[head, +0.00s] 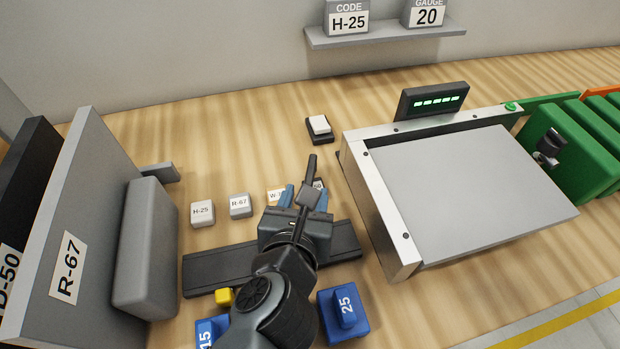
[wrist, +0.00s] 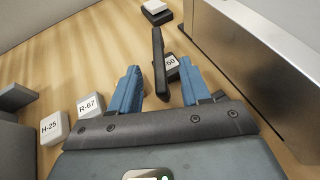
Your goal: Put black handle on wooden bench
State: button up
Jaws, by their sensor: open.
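The black handle (head: 311,168) is a long dark bar that rises between the blue fingers of my gripper (head: 303,192) in the head view. The gripper is open and I see gaps beside the handle. The wooden bench (head: 250,130) spreads beneath and around.
Tags H-25 (head: 202,213) and R-67 (head: 240,205) lie left of the gripper. A dark rail (head: 215,272) and blue blocks 15 (head: 207,333) and 25 (head: 343,312) are near the arm. A metal-framed machine (head: 470,190) stands right. Bare wood lies behind the tags.

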aim_at(312, 164)
jog(key=p+x, duration=0.1)
jog(key=x, duration=0.3)
jog(key=shift+w+a+f, duration=0.1)
jog(key=shift+w+f, duration=0.05)
jog(key=shift+f, duration=0.05)
grip_shut()
